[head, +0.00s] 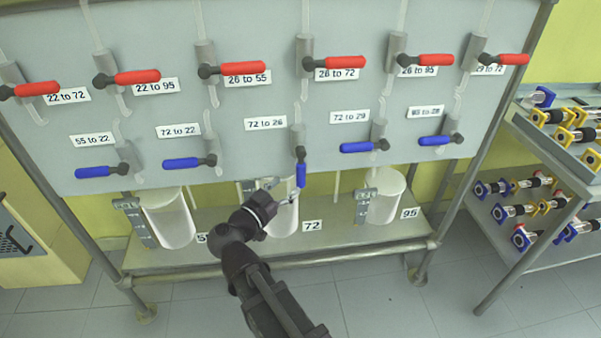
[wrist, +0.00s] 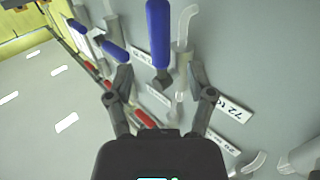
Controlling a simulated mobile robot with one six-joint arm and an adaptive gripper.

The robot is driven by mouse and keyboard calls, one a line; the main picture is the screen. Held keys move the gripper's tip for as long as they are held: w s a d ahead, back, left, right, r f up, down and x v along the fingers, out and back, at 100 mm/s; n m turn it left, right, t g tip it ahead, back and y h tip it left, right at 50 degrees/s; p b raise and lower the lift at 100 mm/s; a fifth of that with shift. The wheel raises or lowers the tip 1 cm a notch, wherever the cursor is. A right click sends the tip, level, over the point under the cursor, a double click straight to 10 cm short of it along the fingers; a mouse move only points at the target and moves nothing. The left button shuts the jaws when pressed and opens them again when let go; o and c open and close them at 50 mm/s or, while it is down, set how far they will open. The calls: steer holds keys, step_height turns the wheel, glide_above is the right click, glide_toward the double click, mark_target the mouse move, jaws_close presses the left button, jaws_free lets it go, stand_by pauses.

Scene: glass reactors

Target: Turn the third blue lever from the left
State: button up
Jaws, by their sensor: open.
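The third blue lever from the left (head: 301,174) hangs straight down from its valve, under the "72 to 26" label (head: 265,123). The other blue levers lie roughly sideways. My gripper (head: 292,204) is open and empty, just below this lever in the head view. In the wrist view a large blue lever (wrist: 158,35) stands upright ahead, with its near-side end roughly between the spread fingertips of my gripper (wrist: 158,76). I see no clear contact; the exact gap in depth cannot be told.
Red levers (head: 334,62) line the panel (head: 180,30) above. Other blue levers (head: 191,162) (head: 363,147) sit either side. Clear vessels (head: 168,218) stand on a shelf below, one partly behind my gripper. A rack with parts (head: 560,125) stands at right. The floor in front is free.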

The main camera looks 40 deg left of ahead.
mark_target(298, 176)
steer(key=shift+w+a, duration=0.2)
steer(key=shift+w, duration=1.45)
steer(key=shift+w+a, duration=0.2)
steer(key=shift+w, duration=1.45)
jaws_close()
